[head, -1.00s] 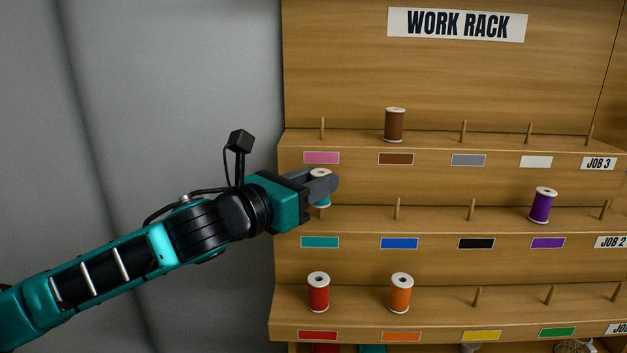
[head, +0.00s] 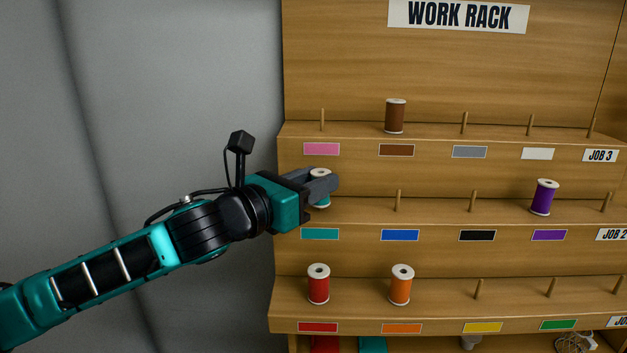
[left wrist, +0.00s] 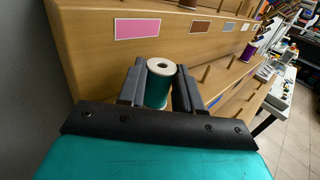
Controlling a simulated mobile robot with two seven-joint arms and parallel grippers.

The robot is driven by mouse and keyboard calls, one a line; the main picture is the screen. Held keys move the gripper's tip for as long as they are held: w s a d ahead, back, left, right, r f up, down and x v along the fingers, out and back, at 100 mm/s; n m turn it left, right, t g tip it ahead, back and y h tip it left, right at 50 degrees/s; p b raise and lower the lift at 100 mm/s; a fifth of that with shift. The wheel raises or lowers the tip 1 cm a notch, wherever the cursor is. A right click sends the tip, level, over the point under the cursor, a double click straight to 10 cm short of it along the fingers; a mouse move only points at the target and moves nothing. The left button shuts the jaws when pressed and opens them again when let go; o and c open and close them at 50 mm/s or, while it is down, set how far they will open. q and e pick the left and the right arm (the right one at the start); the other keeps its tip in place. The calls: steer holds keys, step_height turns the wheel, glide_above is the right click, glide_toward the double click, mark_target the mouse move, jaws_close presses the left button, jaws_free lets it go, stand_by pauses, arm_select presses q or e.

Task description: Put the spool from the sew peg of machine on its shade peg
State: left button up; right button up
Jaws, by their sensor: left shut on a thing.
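A teal spool (head: 322,200) with a white top stands at the left end of the middle shelf, above the teal label (head: 320,234). My left gripper (head: 322,181) is shut on it, with a finger on each side. In the left wrist view the teal spool (left wrist: 159,84) is upright between the two fingers (left wrist: 160,88). Whether a peg is inside the spool is hidden. My right gripper is not in view.
The wooden work rack (head: 450,60) has three stepped shelves. A brown spool (head: 395,116), a purple spool (head: 544,197), a red spool (head: 318,284) and an orange spool (head: 401,285) stand on it. Several pegs are bare, including one above the blue label (head: 400,235).

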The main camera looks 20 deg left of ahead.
arm_select(q)
steer(key=shift+f+b, duration=0.3)
steer(key=shift+f, duration=0.2)
steer(key=o, duration=1.2)
steer(key=shift+o, duration=0.2)
steer(key=o, duration=0.6)
steer(key=shift+a+r, duration=0.1)
steer(key=shift+s+a+r, duration=0.2)
steer(key=shift+s+a, duration=0.1)
steer(key=shift+s, duration=0.3)
steer(key=shift+s+a+r+p, duration=0.15)
steer(key=shift+s+a+r, duration=0.1)
steer(key=shift+s, duration=0.3)
steer(key=shift+s+a+r+p, duration=0.2)
steer(key=shift+s, duration=0.4)
steer(key=shift+s+a+r+p, duration=0.15)
steer(key=shift+s+a+r, duration=0.1)
steer(key=shift+s, duration=0.3)
